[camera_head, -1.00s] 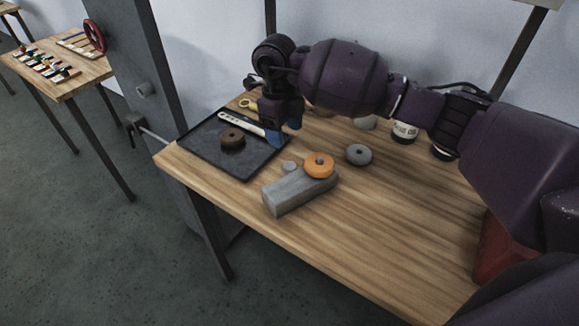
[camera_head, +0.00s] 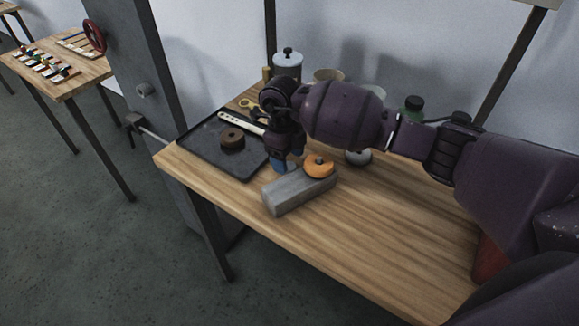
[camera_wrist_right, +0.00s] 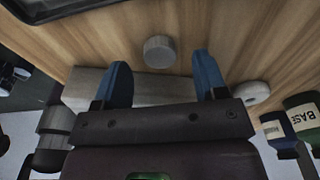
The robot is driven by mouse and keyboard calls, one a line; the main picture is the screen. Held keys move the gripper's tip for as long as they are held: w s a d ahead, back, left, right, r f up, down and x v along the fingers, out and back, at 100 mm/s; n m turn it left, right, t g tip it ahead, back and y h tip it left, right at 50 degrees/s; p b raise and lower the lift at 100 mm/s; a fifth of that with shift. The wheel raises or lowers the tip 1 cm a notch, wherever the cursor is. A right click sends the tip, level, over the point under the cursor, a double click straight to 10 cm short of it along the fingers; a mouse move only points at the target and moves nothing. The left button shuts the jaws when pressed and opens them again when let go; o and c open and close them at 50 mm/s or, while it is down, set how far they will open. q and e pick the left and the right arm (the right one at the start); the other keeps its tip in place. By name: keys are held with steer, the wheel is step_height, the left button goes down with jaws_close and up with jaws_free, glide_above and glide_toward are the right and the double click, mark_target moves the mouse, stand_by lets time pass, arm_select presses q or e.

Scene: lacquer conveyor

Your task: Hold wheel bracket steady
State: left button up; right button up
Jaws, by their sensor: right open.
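A grey rectangular block (camera_head: 292,196) lies on the wooden table, with an orange wheel (camera_head: 318,161) on its far right end; no part is clearly marked as the bracket. My right gripper (camera_head: 280,164) points down just behind the block's left part, close to it; contact cannot be told. In the wrist view my right gripper (camera_wrist_right: 162,66) has its blue fingers apart, with a small grey cylinder (camera_wrist_right: 159,50) in line with the gap. A grey bar shape (camera_wrist_right: 86,88) runs behind the fingers. My left gripper is not in view.
A dark tray (camera_head: 205,160) at the left holds a brown ring (camera_head: 232,138) and a pale-handled tool. A grey disc (camera_head: 358,158) lies behind the block. A lidded jar (camera_head: 288,66) and bottles stand at the back. The table's front right is clear.

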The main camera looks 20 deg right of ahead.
steer(key=shift+f, duration=1)
steer(key=shift+c, duration=0.3)
steer(key=c, duration=1)
